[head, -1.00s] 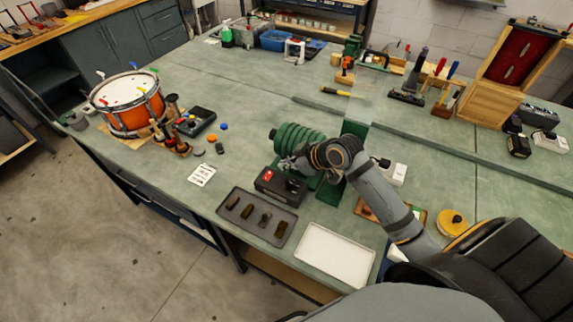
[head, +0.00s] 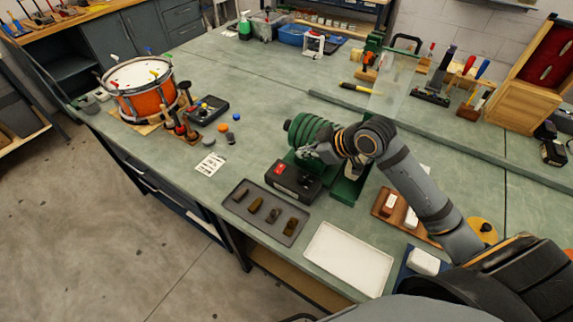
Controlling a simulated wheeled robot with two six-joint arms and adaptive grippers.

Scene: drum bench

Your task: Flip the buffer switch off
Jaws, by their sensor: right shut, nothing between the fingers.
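The buffer's switch box (head: 296,181) is a black box with a red rocker switch (head: 280,168) on its top left. It stands at the front of the green buffer (head: 312,131), which has a ribbed green wheel stack. My right gripper (head: 312,152) is shut and empty, just above and behind the switch box, close to the green wheels. I cannot tell whether it touches anything. The rocker's tilt is too small to read. My left gripper is not in view.
A dark tray (head: 266,212) with several small brown pieces and an empty white tray (head: 348,258) lie in front of the box. A paper card (head: 210,164) lies to the left. An orange drum (head: 140,90) stands further left. The bench between card and box is clear.

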